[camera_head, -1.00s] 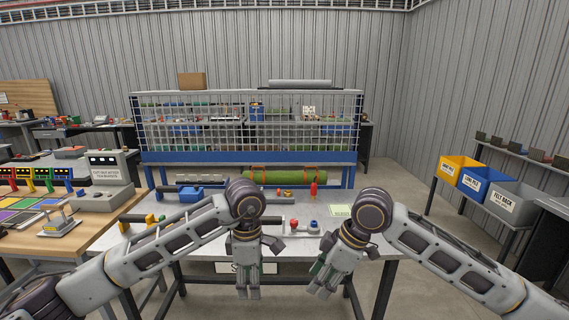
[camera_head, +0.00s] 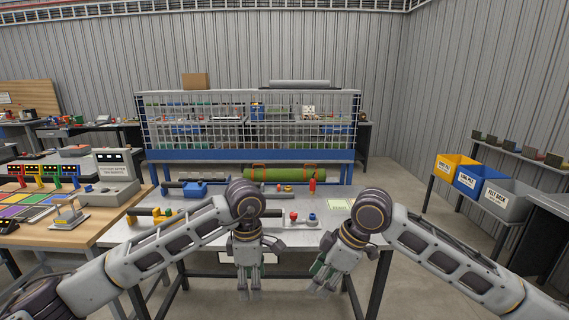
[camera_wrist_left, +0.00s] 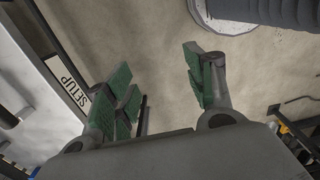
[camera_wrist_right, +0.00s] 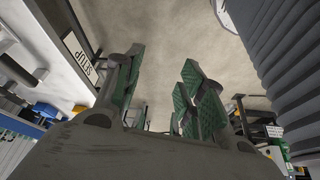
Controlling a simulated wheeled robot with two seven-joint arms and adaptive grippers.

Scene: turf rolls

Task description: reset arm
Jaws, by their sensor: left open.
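My left gripper (camera_head: 248,290) hangs pointing down in front of the near edge of the workbench (camera_head: 218,238). Its green-padded fingers stand apart with nothing between them in the left wrist view (camera_wrist_left: 165,85), over bare floor. My right gripper (camera_head: 322,285) hangs beside it to the right, slightly tilted, also in front of the bench. In the right wrist view (camera_wrist_right: 163,85) its green-padded fingers are apart and empty above the floor. Both arms are bent symmetrically in the head view.
A green turf roll (camera_head: 283,175) with orange straps lies behind the bench top. A mesh screen (camera_head: 248,122) stands beyond. A table with a coloured board (camera_head: 30,212) is at left. Yellow (camera_head: 450,165), blue (camera_head: 470,180) and grey (camera_head: 505,200) bins stand at right, with open floor between.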

